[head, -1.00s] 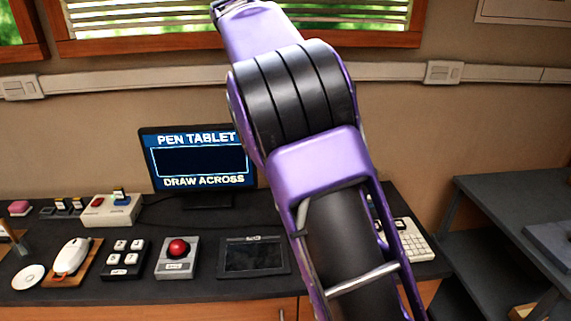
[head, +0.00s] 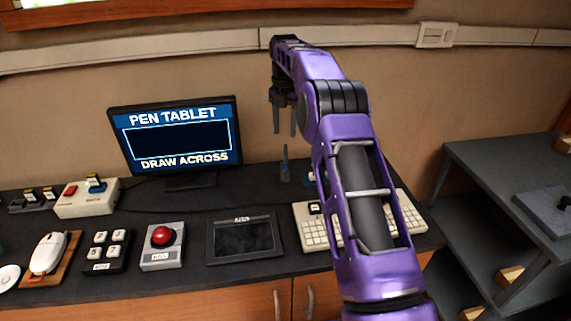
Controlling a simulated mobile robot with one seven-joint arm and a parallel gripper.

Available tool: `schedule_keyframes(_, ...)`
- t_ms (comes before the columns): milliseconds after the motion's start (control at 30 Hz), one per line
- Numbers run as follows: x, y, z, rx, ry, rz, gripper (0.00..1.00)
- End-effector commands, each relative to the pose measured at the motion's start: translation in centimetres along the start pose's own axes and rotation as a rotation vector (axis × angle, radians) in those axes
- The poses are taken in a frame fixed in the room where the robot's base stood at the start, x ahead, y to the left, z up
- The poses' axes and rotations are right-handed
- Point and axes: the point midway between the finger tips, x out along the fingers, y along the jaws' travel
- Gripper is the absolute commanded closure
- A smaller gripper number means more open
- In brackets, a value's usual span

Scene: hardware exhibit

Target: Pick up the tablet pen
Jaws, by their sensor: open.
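A thin blue-grey upright object, which looks like the tablet pen (head: 285,160), stands at the back of the desk, between the monitor and the keyboard. Its base is small and hard to make out. My gripper (head: 284,132) points down with its two fingers apart. In the picture it is just above the pen's top, with a gap between them; their difference in depth is unclear. The jaws are empty. The black drawing tablet (head: 245,238) lies flat in front of the monitor.
The monitor (head: 176,137) reading "PEN TABLET, DRAW ACROSS" stands left of the pen. A pale keyboard (head: 311,231) lies partly behind my arm. A red-ball device (head: 162,246) and a number pad (head: 105,252) sit to the left. Dark shelves (head: 490,165) stand at right.

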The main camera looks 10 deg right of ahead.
Motion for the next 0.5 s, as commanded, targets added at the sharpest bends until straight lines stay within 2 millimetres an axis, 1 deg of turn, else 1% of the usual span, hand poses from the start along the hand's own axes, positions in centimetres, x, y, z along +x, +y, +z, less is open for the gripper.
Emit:
schedule_keyframes(33, 1.3, 0.0, -0.1, -0.001, 0.002, -0.001, 0.50)
schedule_keyframes(100, 2.6, 0.0, -0.1, -0.001, 0.001, -0.001, 0.50)
schedule_keyframes(200, 3.9, 0.1, 0.0, -0.001, 0.000, -0.001, 0.50)
schedule_keyframes(433, 5.2, 0.0, 0.1, 0.000, -0.001, -0.001, 0.50)
schedule_keyframes(500, 5.8, 0.0, 0.1, 0.000, 0.000, -0.001, 0.50)
